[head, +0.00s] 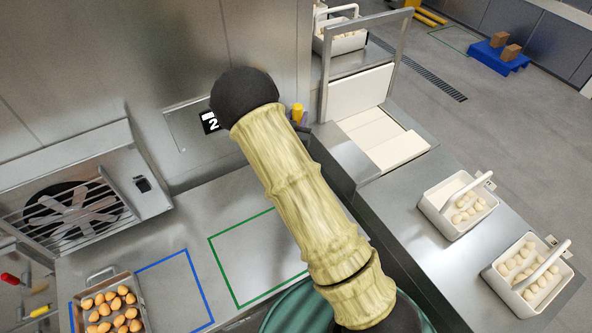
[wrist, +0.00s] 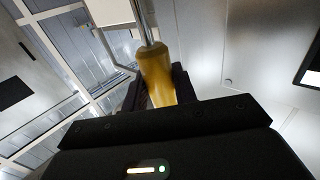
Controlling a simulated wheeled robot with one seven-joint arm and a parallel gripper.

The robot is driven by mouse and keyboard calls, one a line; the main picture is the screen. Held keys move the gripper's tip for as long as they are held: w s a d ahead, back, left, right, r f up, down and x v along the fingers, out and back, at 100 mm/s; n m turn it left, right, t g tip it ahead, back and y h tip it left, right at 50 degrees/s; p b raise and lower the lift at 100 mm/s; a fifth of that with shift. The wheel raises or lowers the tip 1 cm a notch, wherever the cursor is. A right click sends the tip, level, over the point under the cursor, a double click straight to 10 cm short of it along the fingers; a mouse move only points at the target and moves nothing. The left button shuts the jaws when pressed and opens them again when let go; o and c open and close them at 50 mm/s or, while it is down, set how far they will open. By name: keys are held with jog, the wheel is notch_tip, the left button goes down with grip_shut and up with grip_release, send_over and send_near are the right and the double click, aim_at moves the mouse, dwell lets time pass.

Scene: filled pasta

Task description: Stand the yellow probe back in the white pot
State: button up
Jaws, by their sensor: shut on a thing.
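The yellow probe (wrist: 157,76) is in the wrist view, its yellow handle between the dark fingers of my gripper (wrist: 158,90). Its metal shaft runs up from the handle and out of the top of the picture. My gripper is shut on the handle. In the head view my arm crosses the middle and hides my gripper. A small yellow cylinder (head: 297,111) with purple parts beside it shows just right of the arm; I cannot tell if it is the held probe. I cannot make out the white pot in either view; the arm may hide it.
A metal tray of brown round pieces (head: 139,296) sits at lower left, near blue and green outlined squares on the steel counter. Two white baskets of pale pieces (head: 425,207) (head: 490,274) stand on the right counter. A metal-framed gate (head: 401,48) rises behind the arm.

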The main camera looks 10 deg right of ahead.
jog(key=shift+s+r, duration=0.15)
jog(key=shift+s, duration=0.05)
jog(key=shift+w+f+p, duration=0.15)
jog(key=shift+f+p, duration=0.35)
jog(key=shift+f, duration=1)
jog(key=shift+w+f+p, duration=0.1)
jog(key=shift+f+p, duration=0.35)
jog(key=shift+f, duration=1.05)
jog(key=shift+s+d, duration=0.1)
jog(key=shift+s, duration=0.15)
notch_tip(320, 180, down, 4)
jog(key=shift+w+f+p, duration=0.1)
jog(key=shift+p, duration=0.6)
jog(key=shift+f, duration=0.1)
jog(key=o, duration=1)
jog(key=shift+r, duration=0.25)
